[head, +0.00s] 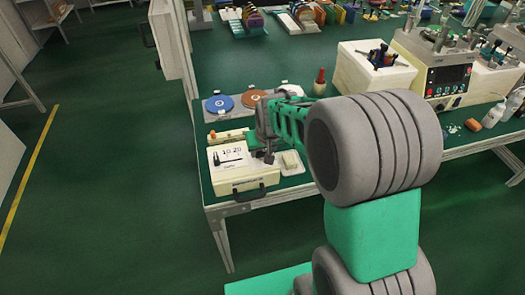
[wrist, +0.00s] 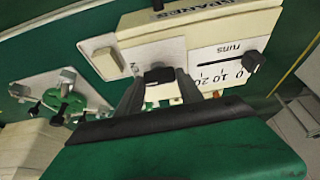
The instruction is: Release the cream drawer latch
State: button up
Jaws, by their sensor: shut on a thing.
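The cream drawer unit (head: 245,181) stands at the near left corner of the green bench, with a dark handle (head: 248,195) on its front. In the wrist view the unit (wrist: 195,22) appears upside down, labelled SPARES, with a scale and black slider knob (wrist: 252,62). A dark latch piece (wrist: 158,75) sits on the unit's pale top plate. My gripper (head: 263,153) reaches down over the unit's right side. In the wrist view my gripper's fingers (wrist: 160,88) are shut on the dark latch piece, hiding its sides and lower part.
A pale tray with a cream block (head: 291,161) lies right of the unit. An orange-topped strip (head: 229,135), a blue disc (head: 220,104) and a brown disc (head: 253,99) lie behind. A red-handled tool (head: 320,82) stands farther back. Open floor lies left of the bench.

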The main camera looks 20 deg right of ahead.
dwell(0.3)
jog(key=o, duration=1.4)
jog(key=shift+r, duration=0.1)
jog(key=v, duration=0.7)
jog(key=shift+s+a+r+b, duration=0.1)
jog(key=shift+s+r+b, duration=0.1)
jog(key=shift+r+b, duration=0.15)
